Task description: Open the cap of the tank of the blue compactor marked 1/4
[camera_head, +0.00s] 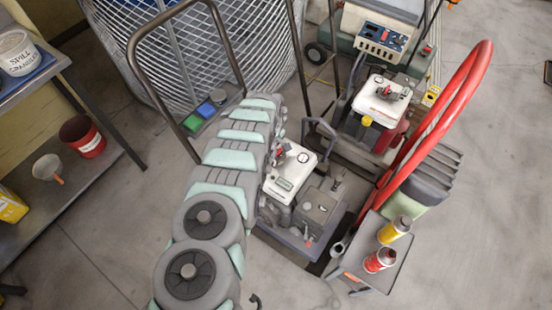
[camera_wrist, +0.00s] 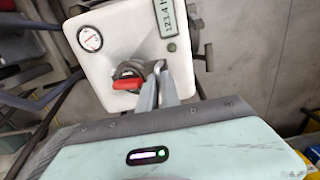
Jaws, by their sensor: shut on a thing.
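A white tank (camera_wrist: 115,52) with a round gauge and a small hour display fills the upper middle of the wrist view. On its top is a dark cap (camera_wrist: 130,70) with a red lever-like part in front of it. My gripper (camera_wrist: 161,72) is at the right side of this cap, its grey fingers closed together on it; the fingers hide part of the cap. I cannot read the gauge. In the head view the same white tank (camera_head: 291,175) stands just right of my arm, with a red part at its top; my fingers are not clear there. I cannot tell a blue body or a 1/4 mark.
A second machine with a white tank (camera_head: 388,92) and a yellow cap stands behind right, beside a red curved handle (camera_head: 455,100). A small grey tray (camera_head: 372,275) holds a yellow and a red can. A shelf (camera_head: 65,215) stands left. Open floor lies at right.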

